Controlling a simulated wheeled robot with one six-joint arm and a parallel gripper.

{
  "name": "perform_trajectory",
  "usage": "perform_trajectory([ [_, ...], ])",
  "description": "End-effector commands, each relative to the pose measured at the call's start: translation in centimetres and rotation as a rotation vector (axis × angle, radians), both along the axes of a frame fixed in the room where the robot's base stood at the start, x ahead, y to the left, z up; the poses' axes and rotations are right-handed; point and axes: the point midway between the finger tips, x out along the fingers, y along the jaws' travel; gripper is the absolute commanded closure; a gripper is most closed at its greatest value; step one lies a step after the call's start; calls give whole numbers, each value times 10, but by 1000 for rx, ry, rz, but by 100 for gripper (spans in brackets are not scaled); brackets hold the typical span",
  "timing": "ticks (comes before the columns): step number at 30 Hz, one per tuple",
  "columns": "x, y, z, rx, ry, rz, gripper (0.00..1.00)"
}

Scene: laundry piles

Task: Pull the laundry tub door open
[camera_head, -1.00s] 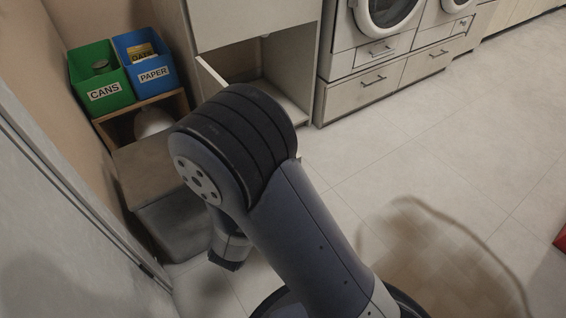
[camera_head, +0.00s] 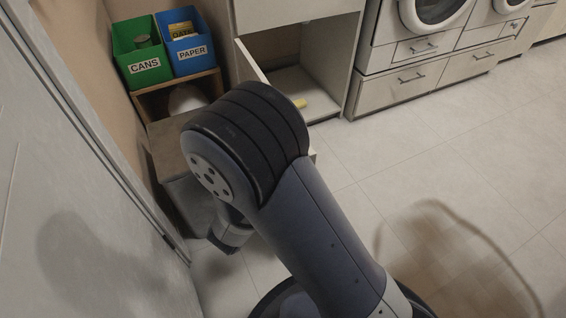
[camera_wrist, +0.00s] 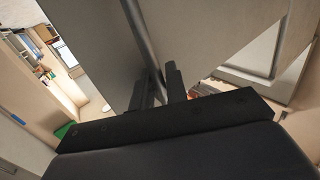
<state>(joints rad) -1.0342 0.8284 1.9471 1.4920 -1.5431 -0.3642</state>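In the head view, a pale low cabinet has its door (camera_head: 251,62) swung part open, seen nearly edge-on at the left of the dark opening. I take this to be the laundry tub door. My arm covers the lower part of it. In the wrist view, a long grey bar (camera_wrist: 142,35) runs down a grey panel (camera_wrist: 88,35) and ends between the two dark fingers of my gripper (camera_wrist: 158,90). The fingers stand close on either side of the bar. Whether they press on it is not clear. The fingertips are hidden in the head view.
A green CANS bin (camera_head: 142,58) and a blue PAPER bin (camera_head: 188,45) stand on a wooden shelf at the left. A grey box (camera_head: 185,200) sits below, near the wall. A small yellow thing (camera_head: 300,103) lies inside the cabinet. Open floor (camera_head: 420,150) spreads to the right.

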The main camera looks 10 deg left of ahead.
Motion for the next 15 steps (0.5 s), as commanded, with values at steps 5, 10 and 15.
perform_trajectory([
  [5, 0, 0, 0, 0, 1, 0, 72],
  [10, 0, 0, 0, 1, 2, 0, 72],
  [15, -4, 3, 0, 0, 2, 3, 72],
])
